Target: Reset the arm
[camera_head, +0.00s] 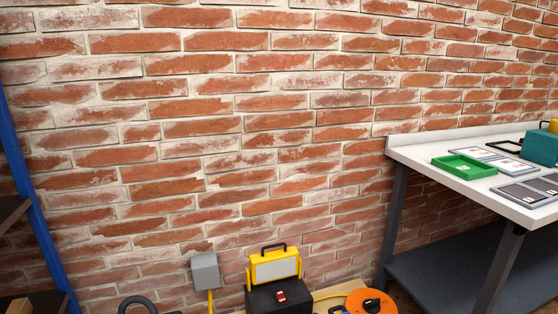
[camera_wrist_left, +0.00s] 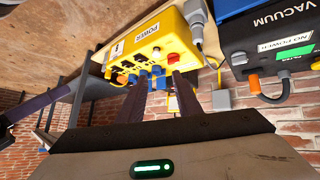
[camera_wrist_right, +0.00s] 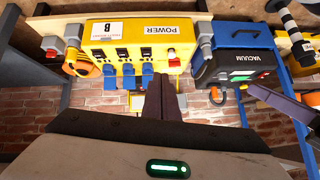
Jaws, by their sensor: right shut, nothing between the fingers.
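Neither of my arms shows in the head view. In the left wrist view, my left gripper (camera_wrist_left: 159,92) has its two dark fingers apart with nothing between them. In the right wrist view, my right gripper (camera_wrist_right: 161,88) has its fingers together and holds nothing. A yellow power box (camera_wrist_right: 135,42) with several blue plugs lies beyond the fingertips; it also shows in the left wrist view (camera_wrist_left: 150,45). I cannot tell how far the fingertips are from it.
A black and blue vacuum unit (camera_wrist_right: 238,62) is right of the power box. In the head view, a white-topped bench (camera_head: 415,150) with a green tray (camera_head: 464,167) stands right, a blue post (camera_head: 30,190) left. A yellow work lamp (camera_head: 275,267) and orange reel (camera_head: 371,301) sit low before the brick wall.

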